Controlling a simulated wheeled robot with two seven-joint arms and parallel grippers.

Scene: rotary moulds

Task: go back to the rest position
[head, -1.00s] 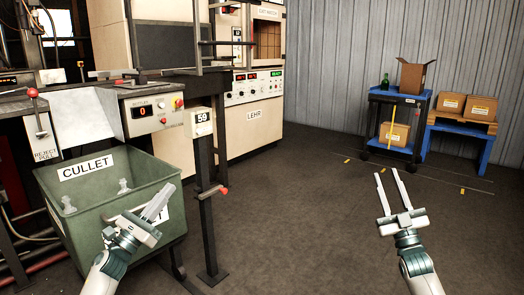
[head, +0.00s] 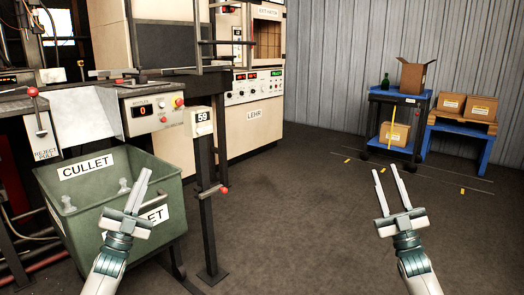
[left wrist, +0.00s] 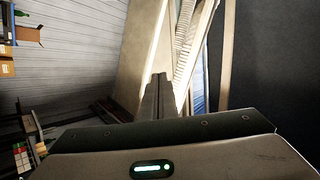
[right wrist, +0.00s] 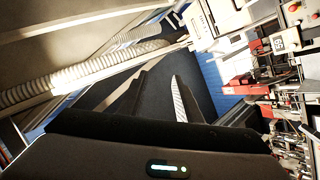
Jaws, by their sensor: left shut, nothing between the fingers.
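My left gripper (head: 140,192) is in front of the green cullet bin in the head view, its fingers pointing up. Its fingers are shut together with nothing between them; they also show closed in the left wrist view (left wrist: 158,92). My right gripper (head: 390,188) is over the open floor at the right of the head view. Its two fingers stand apart and nothing is between them. Its spread fingers also show in the right wrist view (right wrist: 155,95).
The green cullet bin (head: 85,205) stands at the left, holding clear bottles. A post (head: 206,205) with a red knob and a "59" box stands right of it. A blue cart (head: 395,125) and a pallet of cartons (head: 465,120) stand at the back right. The middle floor is clear.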

